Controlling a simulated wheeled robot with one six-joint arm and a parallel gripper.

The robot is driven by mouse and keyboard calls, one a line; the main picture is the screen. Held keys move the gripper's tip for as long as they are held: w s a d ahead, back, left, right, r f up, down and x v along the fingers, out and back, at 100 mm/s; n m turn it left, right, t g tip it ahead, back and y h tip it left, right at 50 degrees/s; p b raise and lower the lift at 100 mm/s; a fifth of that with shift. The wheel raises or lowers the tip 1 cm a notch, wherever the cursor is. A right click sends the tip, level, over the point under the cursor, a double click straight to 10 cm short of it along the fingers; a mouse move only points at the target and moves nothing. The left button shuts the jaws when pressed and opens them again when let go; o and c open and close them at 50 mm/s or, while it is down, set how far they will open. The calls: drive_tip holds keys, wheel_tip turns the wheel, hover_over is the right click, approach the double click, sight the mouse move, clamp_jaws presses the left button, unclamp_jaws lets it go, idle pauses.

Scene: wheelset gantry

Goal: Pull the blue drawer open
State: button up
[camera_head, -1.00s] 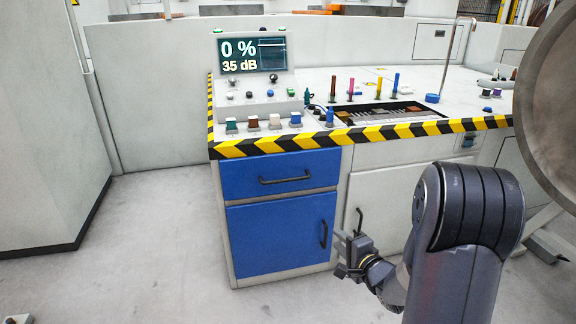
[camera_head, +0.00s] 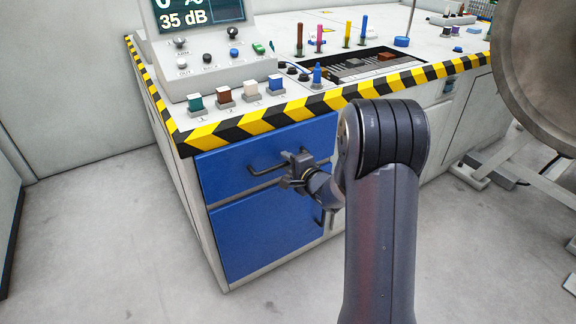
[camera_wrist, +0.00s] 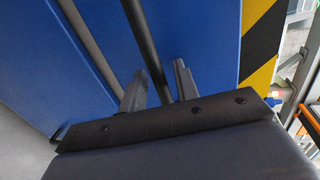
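The blue drawer (camera_head: 225,162) is the upper blue front of the cabinet, below the striped counter edge, and looks shut. Its dark bar handle (camera_head: 262,171) runs across the front; my gripper (camera_head: 294,171) is at the handle's right part. In the wrist view, the blue drawer front (camera_wrist: 197,30) fills much of the picture. The handle (camera_wrist: 143,38) passes between the two fingers of my gripper (camera_wrist: 159,75), with visible gaps on both sides. The gripper is open. Part of the drawer's right side is hidden by my arm.
Below the drawer is a blue cabinet door (camera_head: 262,232) with a dark vertical handle, partly hidden by my arm. The counter's yellow-black edge (camera_head: 250,122) overhangs above. A large round metal wheel (camera_head: 540,75) stands at right. The floor (camera_head: 110,240) at left is clear.

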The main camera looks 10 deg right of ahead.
drive_tip(key=shift+w, duration=0.1)
drive_tip(key=shift+c, duration=0.3)
clamp_jaws()
